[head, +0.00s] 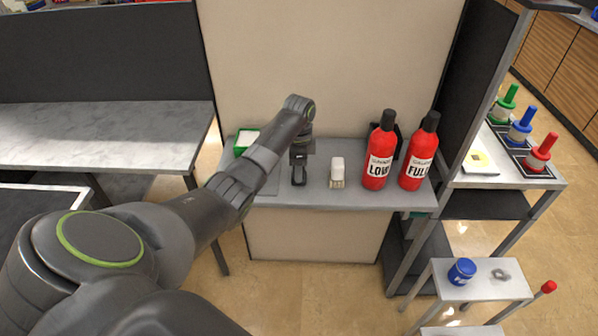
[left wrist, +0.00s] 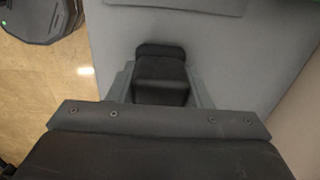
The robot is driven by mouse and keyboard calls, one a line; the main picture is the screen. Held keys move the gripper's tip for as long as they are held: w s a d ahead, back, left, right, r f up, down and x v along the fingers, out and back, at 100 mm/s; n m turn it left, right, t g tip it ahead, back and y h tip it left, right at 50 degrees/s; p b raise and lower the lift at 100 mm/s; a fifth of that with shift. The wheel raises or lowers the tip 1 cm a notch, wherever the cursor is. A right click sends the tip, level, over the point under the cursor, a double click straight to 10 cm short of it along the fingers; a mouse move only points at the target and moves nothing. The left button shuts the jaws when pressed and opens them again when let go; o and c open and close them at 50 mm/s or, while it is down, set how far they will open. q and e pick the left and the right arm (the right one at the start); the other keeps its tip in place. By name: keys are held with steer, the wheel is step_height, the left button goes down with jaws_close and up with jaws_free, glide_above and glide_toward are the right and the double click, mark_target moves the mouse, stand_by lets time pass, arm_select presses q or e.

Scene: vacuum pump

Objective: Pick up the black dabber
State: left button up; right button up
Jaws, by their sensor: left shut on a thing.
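The black dabber (head: 298,178) is at the grey counter (head: 315,199), directly below my left gripper (head: 299,165). In the left wrist view the dabber (left wrist: 160,75) sits between the two fingers of my left gripper (left wrist: 161,88), which are shut on it. Its lower part is hidden by the gripper body in that view. I cannot tell whether the dabber still touches the counter. My right gripper is not in view.
A white brush (head: 337,172) stands just right of the dabber. Two red bottles, labelled LOW (head: 378,155) and FULL (head: 419,155), stand further right. A green-and-white box (head: 246,142) is at the back left. A tall beige panel (head: 325,60) rises behind the counter.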

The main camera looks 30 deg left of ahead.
arm_select(q)
steer(key=shift+r, duration=0.1)
step_height(320, 180, up, 7)
steer(key=shift+f+b, duration=0.15)
steer(key=shift+b, duration=0.7)
step_height(320, 180, up, 3)
steer(key=shift+r+p, duration=0.15)
steer(key=shift+p, duration=0.65)
steer(key=o, duration=0.4)
steer(key=shift+c, duration=1.4)
